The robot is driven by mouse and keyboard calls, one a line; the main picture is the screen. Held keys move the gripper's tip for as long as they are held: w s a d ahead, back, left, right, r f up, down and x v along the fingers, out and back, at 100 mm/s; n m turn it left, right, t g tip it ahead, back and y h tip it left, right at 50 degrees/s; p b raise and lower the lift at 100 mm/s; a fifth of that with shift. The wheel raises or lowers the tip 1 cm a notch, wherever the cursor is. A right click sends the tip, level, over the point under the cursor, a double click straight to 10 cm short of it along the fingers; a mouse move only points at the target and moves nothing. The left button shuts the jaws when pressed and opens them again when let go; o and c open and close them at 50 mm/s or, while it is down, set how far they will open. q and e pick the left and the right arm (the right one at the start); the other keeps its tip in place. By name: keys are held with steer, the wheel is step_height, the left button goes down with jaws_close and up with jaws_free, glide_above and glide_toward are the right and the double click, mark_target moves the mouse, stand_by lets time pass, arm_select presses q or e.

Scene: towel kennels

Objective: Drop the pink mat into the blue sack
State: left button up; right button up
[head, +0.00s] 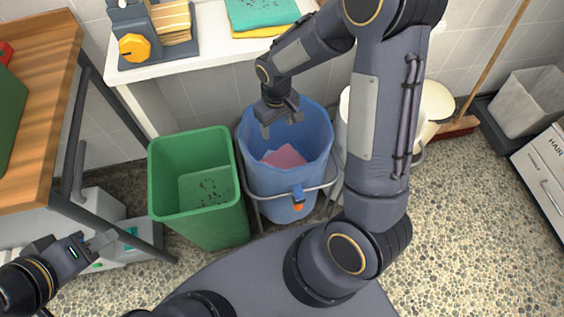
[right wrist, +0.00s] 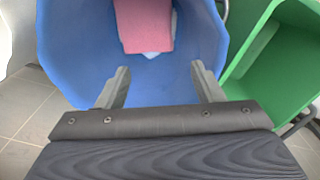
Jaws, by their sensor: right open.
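The blue sack (head: 258,183) hangs in a metal frame, open at the top, near the middle of the head view. The pink mat (head: 284,157) lies inside it, low down, and it also shows in the right wrist view (right wrist: 146,24). My right gripper (head: 282,122) is over the sack's mouth, open and empty, apart from the mat; its two fingers (right wrist: 158,88) show spread in the right wrist view. My left gripper (head: 100,241) is at the lower left, far from the sack; whether its jaws are open is unclear.
A green bin (head: 167,213) with dark specks inside stands left of the sack. A white table (head: 222,56) behind holds folded towels (head: 262,14) and a device with an orange knob (head: 133,47). A wooden table (head: 45,70) is at the left.

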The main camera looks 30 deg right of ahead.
step_height(320, 180, up, 8)
steer(key=p, duration=0.1)
stand_by(0.4)
steer(key=shift+f, duration=0.1)
steer(key=s+a+r+m+t+y+p, duration=0.1)
steer(key=s+r+m+t+y+p, duration=0.2)
steer(key=s+r+p, duration=0.9)
steer(key=s+r+m+t, duration=0.1)
steer(key=s+r+t, duration=0.1)
steer(key=s+r, duration=0.5)
step_height(320, 180, up, 4)
steer(key=shift+s+a+f+t+y, duration=0.1)
steer(key=shift+s+a+t+y, duration=0.1)
steer(key=shift+s+t+y, duration=0.15)
